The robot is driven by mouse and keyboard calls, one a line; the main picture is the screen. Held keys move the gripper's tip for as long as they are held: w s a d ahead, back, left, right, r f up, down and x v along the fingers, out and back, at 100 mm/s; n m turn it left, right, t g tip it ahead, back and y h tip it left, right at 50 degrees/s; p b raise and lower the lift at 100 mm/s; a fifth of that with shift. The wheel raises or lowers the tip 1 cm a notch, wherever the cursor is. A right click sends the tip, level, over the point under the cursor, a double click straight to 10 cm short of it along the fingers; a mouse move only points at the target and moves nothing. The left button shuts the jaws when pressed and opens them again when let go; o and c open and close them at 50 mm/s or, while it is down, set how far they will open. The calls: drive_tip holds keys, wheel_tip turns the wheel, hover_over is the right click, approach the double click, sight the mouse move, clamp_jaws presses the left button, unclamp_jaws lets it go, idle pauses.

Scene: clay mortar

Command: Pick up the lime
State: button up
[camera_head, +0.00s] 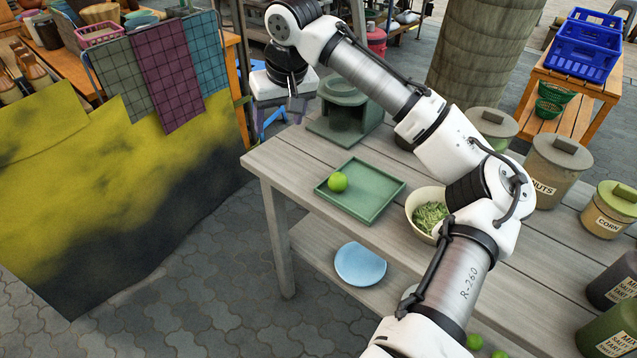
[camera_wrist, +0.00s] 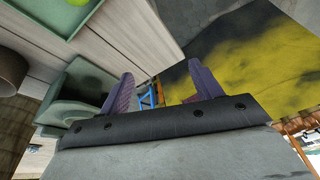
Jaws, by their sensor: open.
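A bright green lime (camera_head: 338,182) rests on a green square tray (camera_head: 380,195) near the left end of the grey wooden table (camera_head: 275,162). At the top edge of the wrist view, part of a lime (camera_wrist: 62,3) shows on the tray (camera_wrist: 93,8). My gripper (camera_head: 289,108) hangs past the far left end of the table, behind and left of the lime and clear of it. In the wrist view its two purple fingers (camera_wrist: 163,86) are spread apart with nothing between them.
A green stove-like object (camera_head: 347,98) stands behind the tray, close to my gripper. A bowl of shredded greens (camera_head: 430,217) is right of the tray, with lidded jars (camera_head: 550,170) beyond. A blue plate (camera_head: 360,265) and other limes (camera_head: 474,342) are lower down.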

drive_tip(key=s+d+m+g+h, duration=0.2)
drive_tip(key=d+m+g+h, duration=0.1)
drive_tip(key=d, duration=0.8)
hover_over(338, 175)
drive_tip(key=f, duration=0.7)
drive_tip(key=shift+s+a+f, duration=0.15)
drive_tip(key=shift+s, duration=0.1)
drive_tip(key=shift+w+d+f, duration=0.1)
drive_tip(key=shift+w+f, duration=0.05)
drive_tip(key=shift+f, duration=1.25)
drive_tip(key=shift+w+d+f, duration=0.1)
drive_tip(key=shift+f, duration=1.3)
drive_tip(key=c, duration=1)
drive_tip(key=shift+c, duration=0.2)
drive_tip(key=shift+r, duration=0.1)
